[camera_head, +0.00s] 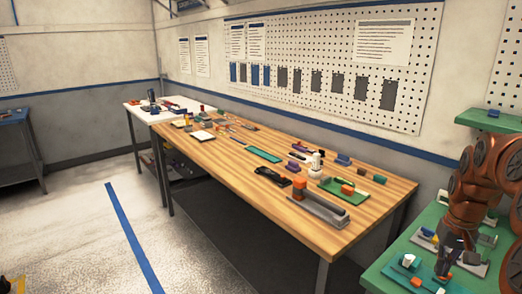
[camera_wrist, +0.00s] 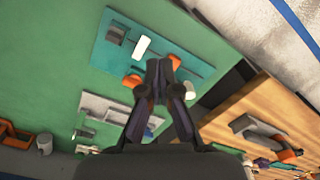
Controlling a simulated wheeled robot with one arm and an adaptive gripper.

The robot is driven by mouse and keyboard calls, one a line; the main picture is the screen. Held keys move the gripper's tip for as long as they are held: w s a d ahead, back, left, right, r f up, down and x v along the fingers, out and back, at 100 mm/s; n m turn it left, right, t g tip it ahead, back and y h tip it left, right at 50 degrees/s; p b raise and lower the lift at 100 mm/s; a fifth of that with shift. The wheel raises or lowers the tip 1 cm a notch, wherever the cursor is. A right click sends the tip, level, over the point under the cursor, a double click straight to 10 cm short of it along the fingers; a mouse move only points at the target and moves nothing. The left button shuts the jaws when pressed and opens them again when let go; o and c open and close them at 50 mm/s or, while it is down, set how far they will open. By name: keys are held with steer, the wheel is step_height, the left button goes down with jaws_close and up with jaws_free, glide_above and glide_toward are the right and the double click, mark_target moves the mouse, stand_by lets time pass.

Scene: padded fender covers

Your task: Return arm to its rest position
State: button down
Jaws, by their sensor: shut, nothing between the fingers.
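My gripper (camera_wrist: 159,68) is shut and empty in the wrist view, its dark fingertips together over the green bench. In the head view my gripper (camera_head: 443,268) points down at the lower right, above the green bench top (camera_head: 379,272). A teal tray (camera_wrist: 106,58) lies below the fingertips, with a white block (camera_wrist: 141,47) and orange pieces (camera_wrist: 131,81) on it. I cannot tell whether the fingertips touch anything. My copper-coloured arm hides part of the green bench in the head view.
A wooden workbench (camera_head: 282,213) with several small tools and parts stands left of the green bench, with a gap between. A pegboard (camera_head: 330,60) hangs on the back wall. The floor (camera_head: 85,245) at the left is open, with a blue line (camera_head: 133,238).

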steer(key=s+a+r+n, duration=0.15)
steer(key=s+a, duration=0.25)
steer(key=a, duration=0.6)
steer(key=s+a+n, duration=0.2)
steer(key=s+a, duration=0.1)
steer(key=a, duration=0.6)
steer(key=s+a+f+g, duration=0.1)
steer(key=s+a+f, duration=0.1)
steer(key=s+a, duration=0.3)
steer(key=s+a+f+n, duration=0.1)
steer(key=s+a, duration=0.3)
steer(key=s, duration=0.7)
steer(key=shift+a+f+g, duration=0.4)
steer(key=shift+f, duration=0.05)
steer(key=shift+s, duration=0.1)
